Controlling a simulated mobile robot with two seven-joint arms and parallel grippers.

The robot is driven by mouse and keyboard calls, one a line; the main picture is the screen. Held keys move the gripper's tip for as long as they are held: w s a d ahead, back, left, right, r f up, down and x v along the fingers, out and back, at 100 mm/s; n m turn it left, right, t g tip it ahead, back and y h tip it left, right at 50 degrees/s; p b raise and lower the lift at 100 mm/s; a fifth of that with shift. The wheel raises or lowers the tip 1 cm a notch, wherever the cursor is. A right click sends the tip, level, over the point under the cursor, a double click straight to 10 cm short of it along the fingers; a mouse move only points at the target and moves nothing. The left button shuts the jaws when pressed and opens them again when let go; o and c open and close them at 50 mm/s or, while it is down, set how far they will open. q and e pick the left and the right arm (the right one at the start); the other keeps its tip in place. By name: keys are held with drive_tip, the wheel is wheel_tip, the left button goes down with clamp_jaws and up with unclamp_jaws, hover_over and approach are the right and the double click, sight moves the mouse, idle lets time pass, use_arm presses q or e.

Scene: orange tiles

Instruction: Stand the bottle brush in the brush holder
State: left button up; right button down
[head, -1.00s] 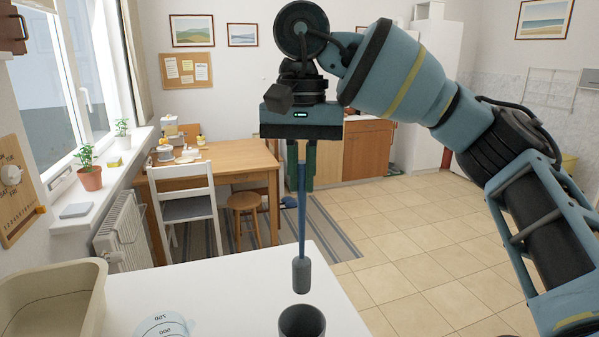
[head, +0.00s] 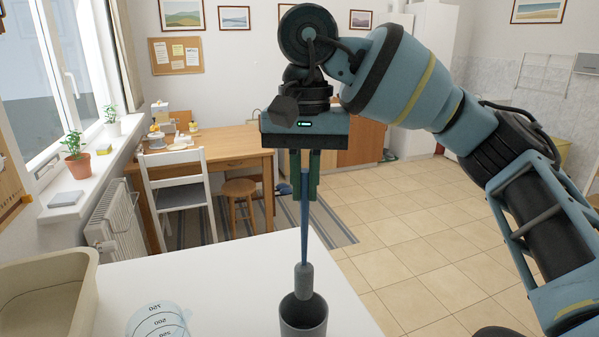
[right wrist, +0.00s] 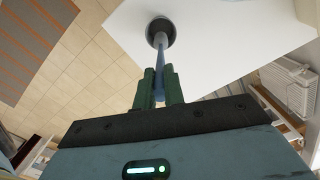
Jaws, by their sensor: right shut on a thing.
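The bottle brush has a thin blue handle (head: 304,225) and a grey head (head: 304,278), and it hangs upright, head down. My right gripper (head: 305,192) is shut on the upper handle. The brush holder (head: 303,319), a dark grey cup, stands on the white table directly below. The lower end of the brush head overlaps the holder's mouth; how deep it sits, if at all, I cannot tell. In the right wrist view the handle (right wrist: 160,60) runs from my gripper (right wrist: 158,82) to the round holder (right wrist: 161,31). My left gripper is not in view.
A clear measuring jug (head: 158,320) stands left of the holder. A beige basin (head: 85,300) is at the table's left end. The white table (head: 215,275) is bare between the jug and holder. Its right edge is close to the holder.

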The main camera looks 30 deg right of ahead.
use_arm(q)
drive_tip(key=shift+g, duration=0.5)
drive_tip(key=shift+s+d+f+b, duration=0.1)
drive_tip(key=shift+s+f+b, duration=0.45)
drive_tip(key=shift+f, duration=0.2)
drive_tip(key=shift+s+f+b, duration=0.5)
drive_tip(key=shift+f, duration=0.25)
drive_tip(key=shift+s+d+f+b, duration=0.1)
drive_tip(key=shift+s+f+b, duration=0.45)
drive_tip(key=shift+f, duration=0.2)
use_arm(e)
drive_tip(key=shift+f, duration=4.7)
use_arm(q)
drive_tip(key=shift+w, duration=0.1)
